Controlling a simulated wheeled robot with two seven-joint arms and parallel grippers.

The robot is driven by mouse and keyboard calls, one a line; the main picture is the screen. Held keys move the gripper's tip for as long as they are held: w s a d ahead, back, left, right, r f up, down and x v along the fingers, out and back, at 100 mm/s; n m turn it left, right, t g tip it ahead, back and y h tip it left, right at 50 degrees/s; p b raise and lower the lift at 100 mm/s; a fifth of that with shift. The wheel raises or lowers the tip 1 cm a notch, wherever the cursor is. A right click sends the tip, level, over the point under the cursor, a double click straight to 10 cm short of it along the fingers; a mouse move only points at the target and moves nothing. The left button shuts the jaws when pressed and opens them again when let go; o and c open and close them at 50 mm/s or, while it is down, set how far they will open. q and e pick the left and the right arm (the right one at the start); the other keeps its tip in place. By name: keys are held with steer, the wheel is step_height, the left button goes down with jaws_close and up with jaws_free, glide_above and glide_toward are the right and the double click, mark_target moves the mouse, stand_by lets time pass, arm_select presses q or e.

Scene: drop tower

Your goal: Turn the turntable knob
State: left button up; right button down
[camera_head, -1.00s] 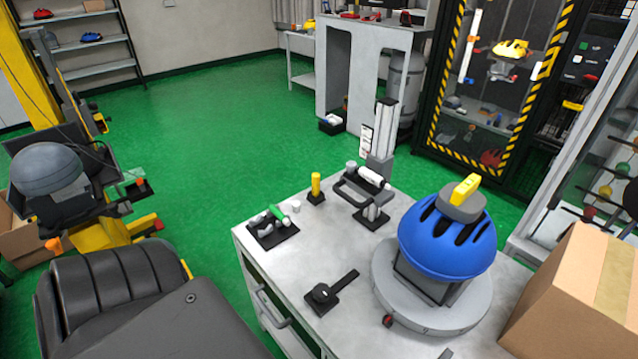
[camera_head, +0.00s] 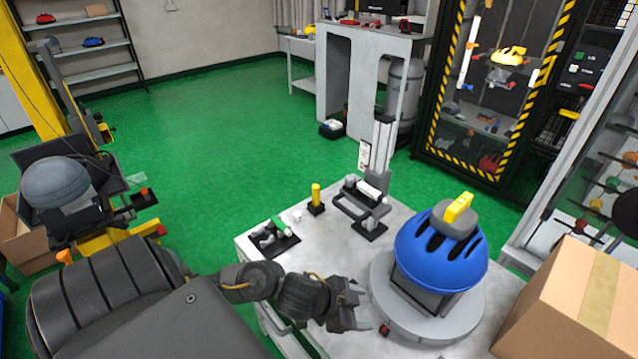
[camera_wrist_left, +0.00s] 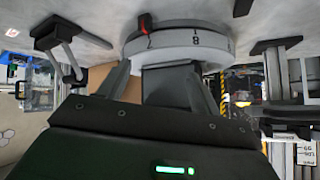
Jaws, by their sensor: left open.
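The grey round turntable (camera_head: 377,290) sits on the bench and bears a blue helmet (camera_head: 440,250) on a dark stand. Its small red and black knob (camera_head: 384,330) sticks out from the front left of the rim. My left gripper (camera_head: 360,306) is open and empty, just left of the turntable and a short way from the knob. In the left wrist view its fingers (camera_wrist_left: 161,88) point towards the rim, with the knob beyond them. My right gripper is not in view.
A cardboard box (camera_head: 545,300) stands close to the right of the turntable. A post stand (camera_head: 375,195), a yellow peg (camera_head: 316,197) and a black tool tray (camera_head: 268,240) stand behind my left arm. The bench front edge runs below the arm.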

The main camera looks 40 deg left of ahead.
arm_select(q)
steer(key=s+a+r+m+g+y, duration=0.1)
steer(key=s+a+r+g, duration=0.15)
steer(key=a, duration=0.45)
steer(key=s+a+r+g, duration=0.1)
steer(key=s+a+g, duration=0.15)
steer(key=a, duration=0.45)
steer(key=x, duration=1.1)
steer(key=shift+s+a+f, duration=0.1)
steer(key=shift+s+a, duration=0.1)
steer(key=shift+a, duration=0.05)
steer(key=shift+g, duration=0.3)
steer(key=c, duration=1)
